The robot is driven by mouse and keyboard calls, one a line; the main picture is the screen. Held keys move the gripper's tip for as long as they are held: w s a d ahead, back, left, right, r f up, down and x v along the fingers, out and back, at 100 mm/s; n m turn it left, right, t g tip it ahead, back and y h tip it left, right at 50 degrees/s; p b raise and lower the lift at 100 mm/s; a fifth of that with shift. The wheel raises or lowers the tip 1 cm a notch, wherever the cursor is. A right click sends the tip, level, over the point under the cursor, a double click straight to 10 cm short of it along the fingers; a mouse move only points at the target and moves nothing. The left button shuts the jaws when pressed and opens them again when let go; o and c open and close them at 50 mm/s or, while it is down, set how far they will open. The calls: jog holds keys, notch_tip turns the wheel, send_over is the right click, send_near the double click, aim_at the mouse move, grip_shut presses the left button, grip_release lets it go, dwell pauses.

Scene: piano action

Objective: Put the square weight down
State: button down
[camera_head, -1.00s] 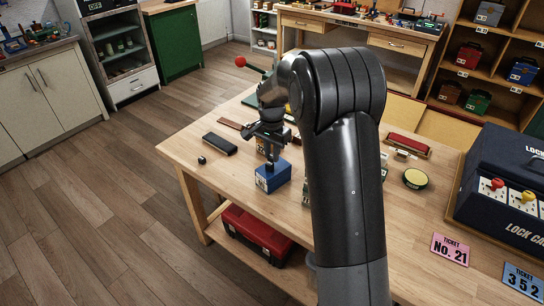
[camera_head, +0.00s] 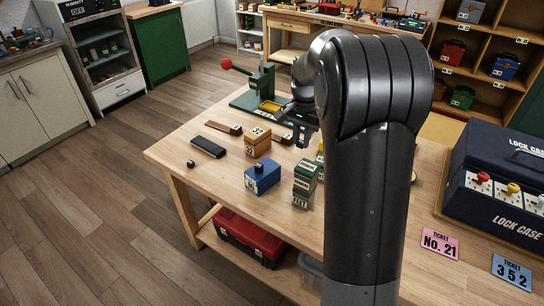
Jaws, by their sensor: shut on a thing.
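My gripper (camera_head: 301,136) is above the table, to the right of the orange block and up-picture from the green block. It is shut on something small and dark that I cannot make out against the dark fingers. No square weight can be clearly told apart in this view. An orange block (camera_head: 257,141) marked 32 stands on the wooden table (camera_head: 215,182). A blue block (camera_head: 263,178) with a dark knob stands in front of it. A stacked green and white block (camera_head: 304,183) stands to the right of the blue one.
A dark flat case (camera_head: 208,147) and a small dark ball (camera_head: 191,163) lie at the table's left. A green press with a red-knobbed lever (camera_head: 265,85) stands behind. A navy lock case (camera_head: 500,185) is at right. My arm hides the table's middle.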

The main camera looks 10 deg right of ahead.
send_over(266, 166)
notch_tip(266, 166, down, 8)
jog(key=shift+d+r, duration=0.1)
jog(key=shift+f, duration=2.05)
jog(key=shift+f, duration=0.1)
jog(key=c, duration=1.3)
grip_release()
